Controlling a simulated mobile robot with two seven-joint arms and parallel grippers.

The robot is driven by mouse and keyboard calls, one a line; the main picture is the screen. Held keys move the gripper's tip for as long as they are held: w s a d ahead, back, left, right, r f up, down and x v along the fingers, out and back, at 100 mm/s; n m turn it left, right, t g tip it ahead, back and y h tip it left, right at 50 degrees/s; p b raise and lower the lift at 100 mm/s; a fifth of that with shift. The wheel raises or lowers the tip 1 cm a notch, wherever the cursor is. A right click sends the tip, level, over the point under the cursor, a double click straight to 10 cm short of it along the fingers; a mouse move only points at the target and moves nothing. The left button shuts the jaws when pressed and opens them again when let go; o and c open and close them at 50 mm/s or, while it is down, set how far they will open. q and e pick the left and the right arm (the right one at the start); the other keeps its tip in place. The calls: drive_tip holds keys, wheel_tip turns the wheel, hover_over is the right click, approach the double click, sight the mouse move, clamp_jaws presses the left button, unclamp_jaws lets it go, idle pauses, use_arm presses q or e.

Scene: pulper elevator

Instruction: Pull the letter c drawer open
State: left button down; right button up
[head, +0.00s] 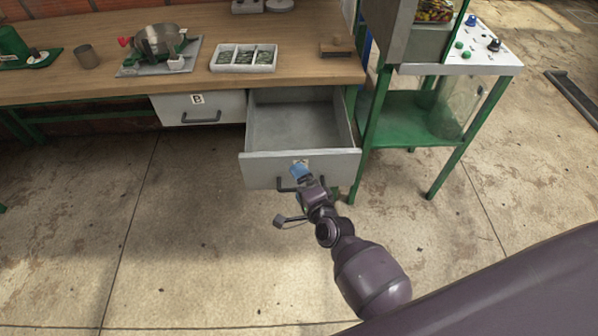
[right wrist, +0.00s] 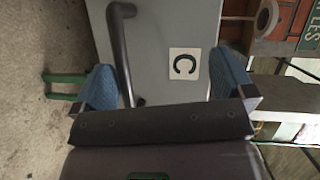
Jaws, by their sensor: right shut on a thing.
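The letter c drawer (head: 300,125) is pulled well out from under the wooden bench, and its empty grey inside shows. Its dark bar handle (right wrist: 121,50) and white C label (right wrist: 184,65) show in the right wrist view. My right gripper (head: 300,171) is at the front of this drawer, shut on it, with blue fingers wide apart. In the right wrist view the gripper (right wrist: 165,85) has one finger beside the handle and the other at the far side of the front panel. The exact contact is partly hidden. My left gripper is not in view.
The closed B drawer (head: 215,108) is to the left. The wooden bench (head: 300,72) carries a white divided tray (head: 244,58) and a metal pot (head: 160,42). A green-legged stand (head: 412,130) is close on the right. The concrete floor in front is clear.

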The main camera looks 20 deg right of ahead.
drive_tip(key=shift+s+d+r, duration=0.1)
drive_tip(key=shift+s+r, duration=0.2)
drive_tip(key=shift+s, duration=0.35)
drive_tip(key=shift+c, duration=1.4)
drive_tip(key=shift+s, duration=0.6)
drive_tip(key=c, duration=0.5)
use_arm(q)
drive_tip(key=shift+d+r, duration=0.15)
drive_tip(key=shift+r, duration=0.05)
use_arm(e)
drive_tip(key=shift+s+d+f, duration=0.15)
drive_tip(key=shift+s+f, duration=0.25)
drive_tip(key=shift+s, duration=1)
drive_tip(key=shift+s+d+f, duration=0.15)
drive_tip(key=shift+s+f, duration=0.25)
drive_tip(key=shift+s, duration=1)
drive_tip(key=shift+s+d+f, duration=0.15)
drive_tip(key=shift+s+f, duration=0.25)
drive_tip(key=shift+s, duration=1)
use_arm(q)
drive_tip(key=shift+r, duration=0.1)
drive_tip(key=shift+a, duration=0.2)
